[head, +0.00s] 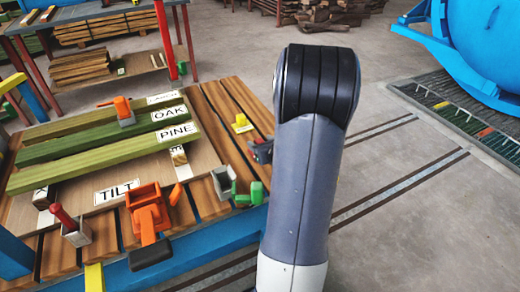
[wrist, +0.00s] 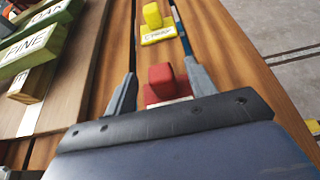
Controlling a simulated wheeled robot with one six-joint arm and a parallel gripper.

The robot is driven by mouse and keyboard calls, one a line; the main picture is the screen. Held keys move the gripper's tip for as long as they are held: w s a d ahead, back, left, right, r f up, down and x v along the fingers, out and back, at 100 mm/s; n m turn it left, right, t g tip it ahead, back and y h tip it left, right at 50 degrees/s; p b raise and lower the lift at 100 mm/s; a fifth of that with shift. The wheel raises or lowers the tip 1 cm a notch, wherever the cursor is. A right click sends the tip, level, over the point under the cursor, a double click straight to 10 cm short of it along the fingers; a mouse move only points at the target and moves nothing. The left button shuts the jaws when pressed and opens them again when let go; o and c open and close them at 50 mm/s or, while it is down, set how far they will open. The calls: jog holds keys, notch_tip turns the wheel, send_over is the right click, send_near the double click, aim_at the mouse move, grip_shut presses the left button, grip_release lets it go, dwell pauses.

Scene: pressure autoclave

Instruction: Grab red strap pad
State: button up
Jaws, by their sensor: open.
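The red strap pad (wrist: 161,77) is a small red block on a red base with a pale label, lying on the wooden slats in the wrist view. My gripper (wrist: 160,75) is open, with one grey finger on each side of the pad. I see no clear contact between the fingers and the pad. The pad's near lower part is hidden behind my gripper's body. In the head view, my arm covers much of that area.
A yellow strap pad (wrist: 157,31) stands just beyond the red one. Green OAK and PINE boards (head: 104,158) lie to the left. An orange clamp (head: 147,212) and a green bracket (head: 224,183) sit near the table's front edge. Floor right of the table is mostly clear.

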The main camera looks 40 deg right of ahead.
jog(key=shift+x, duration=0.85)
jog(key=shift+c, duration=0.3)
jog(key=c, duration=1)
